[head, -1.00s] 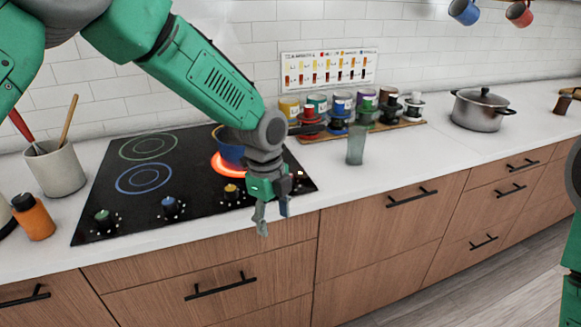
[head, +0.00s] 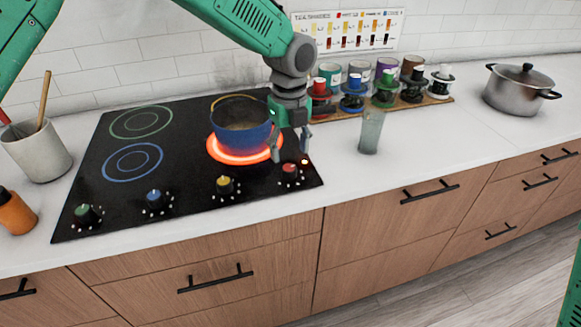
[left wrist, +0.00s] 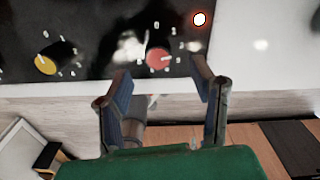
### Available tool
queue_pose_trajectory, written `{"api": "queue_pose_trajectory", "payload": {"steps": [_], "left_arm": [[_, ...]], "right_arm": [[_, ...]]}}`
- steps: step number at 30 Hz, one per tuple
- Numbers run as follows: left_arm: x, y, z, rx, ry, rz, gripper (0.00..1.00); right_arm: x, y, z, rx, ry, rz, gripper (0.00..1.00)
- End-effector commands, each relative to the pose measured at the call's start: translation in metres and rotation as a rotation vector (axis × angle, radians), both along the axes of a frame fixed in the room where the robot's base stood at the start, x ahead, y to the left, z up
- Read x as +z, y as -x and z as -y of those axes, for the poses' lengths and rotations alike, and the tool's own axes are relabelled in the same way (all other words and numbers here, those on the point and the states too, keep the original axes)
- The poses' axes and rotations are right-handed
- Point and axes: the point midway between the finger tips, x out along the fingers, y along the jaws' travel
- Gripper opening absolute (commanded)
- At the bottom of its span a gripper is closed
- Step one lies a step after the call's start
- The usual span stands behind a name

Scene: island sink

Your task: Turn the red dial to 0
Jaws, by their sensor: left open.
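The red dial (head: 290,169) sits at the front right of the black cooktop (head: 105,180), beside a small lit red light (head: 305,161). The burner behind it glows red under a blue pot (head: 241,125). My left gripper (head: 293,152) is open just above and behind the red dial, not visibly touching it. In the left wrist view, the red dial (left wrist: 158,58) shows ahead of and between the two spread fingers (left wrist: 160,88), with white marks around it. Its exact setting is too blurred to read. My right gripper is not in view.
A yellow dial (head: 224,184), a blue dial (head: 155,199) and a green dial (head: 86,214) line the cooktop's front edge. A glass (head: 371,131) stands to the right, before a row of colored jars.

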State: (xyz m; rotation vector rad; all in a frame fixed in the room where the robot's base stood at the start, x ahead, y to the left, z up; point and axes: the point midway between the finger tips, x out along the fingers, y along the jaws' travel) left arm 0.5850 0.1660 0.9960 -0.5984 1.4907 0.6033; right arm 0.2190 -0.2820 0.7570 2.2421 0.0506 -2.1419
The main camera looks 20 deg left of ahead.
Motion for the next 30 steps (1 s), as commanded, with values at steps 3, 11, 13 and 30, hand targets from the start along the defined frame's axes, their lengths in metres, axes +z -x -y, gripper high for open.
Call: {"api": "queue_pose_trajectory", "payload": {"steps": [3, 11, 13, 30], "left_arm": [[-0.024, 0.002, 0.0, -0.001, -0.001, -0.002, 0.51], [-0.054, 0.002, 0.0, 0.0, -0.001, 0.001, 0.51], [-0.057, 0.001, 0.0, 0.0, 0.0, 0.001, 0.51], [-0.058, 0.001, 0.0, 0.001, 0.001, 0.002, 0.02]], "right_arm": [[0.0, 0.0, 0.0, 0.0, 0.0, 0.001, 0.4], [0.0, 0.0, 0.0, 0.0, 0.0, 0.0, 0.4], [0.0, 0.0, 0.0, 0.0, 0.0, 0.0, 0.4], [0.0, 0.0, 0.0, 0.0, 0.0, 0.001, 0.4]]}}
